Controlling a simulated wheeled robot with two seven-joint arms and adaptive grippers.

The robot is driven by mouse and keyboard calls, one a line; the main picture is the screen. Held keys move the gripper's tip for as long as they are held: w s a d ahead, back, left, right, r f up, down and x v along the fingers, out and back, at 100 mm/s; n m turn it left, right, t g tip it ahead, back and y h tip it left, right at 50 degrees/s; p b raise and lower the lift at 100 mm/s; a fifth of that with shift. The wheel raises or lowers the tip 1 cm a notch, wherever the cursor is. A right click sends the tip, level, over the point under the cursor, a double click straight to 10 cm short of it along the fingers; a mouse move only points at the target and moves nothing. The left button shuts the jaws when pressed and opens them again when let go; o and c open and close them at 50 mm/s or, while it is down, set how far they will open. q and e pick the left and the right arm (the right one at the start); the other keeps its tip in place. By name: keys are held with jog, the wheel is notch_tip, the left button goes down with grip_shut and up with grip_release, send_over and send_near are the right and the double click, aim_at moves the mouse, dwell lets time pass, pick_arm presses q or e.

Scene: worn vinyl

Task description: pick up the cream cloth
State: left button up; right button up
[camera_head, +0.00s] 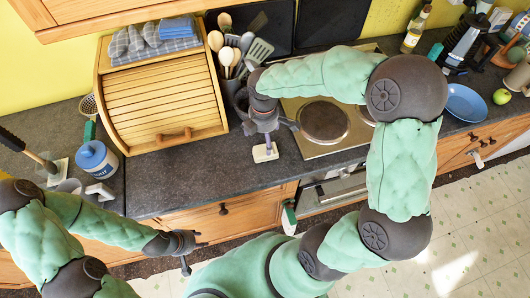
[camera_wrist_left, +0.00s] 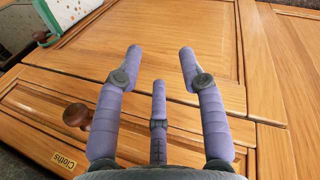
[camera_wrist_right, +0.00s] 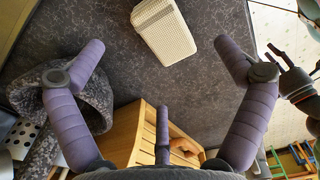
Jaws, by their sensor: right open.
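The cream cloth (camera_head: 261,155) is a small folded pad with a waffle texture, lying on the dark grey counter below my right gripper. It also shows in the right wrist view (camera_wrist_right: 163,30), at the top centre, beyond the fingertips and apart from them. My right gripper (camera_head: 266,135) points down above the counter, open and empty; its fingers are spread wide in the right wrist view (camera_wrist_right: 160,47). One finger partly covers the cloth in the head view. My left gripper (camera_head: 192,245) is open and empty, in front of a wooden drawer marked "Cloths" (camera_wrist_left: 65,160).
A wooden bread box (camera_head: 165,100) and a grey utensil crock (camera_wrist_right: 95,100) stand close to my right gripper. The hob (camera_head: 345,120) lies to the right. The counter around the cloth is clear.

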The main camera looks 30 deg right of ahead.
aim_at(265, 147)
jog(key=shift+w+d+f+b, duration=0.1)
jog(key=shift+f+b, duration=0.75)
jog(key=shift+f, duration=2.55)
jog(key=c, duration=1.2)
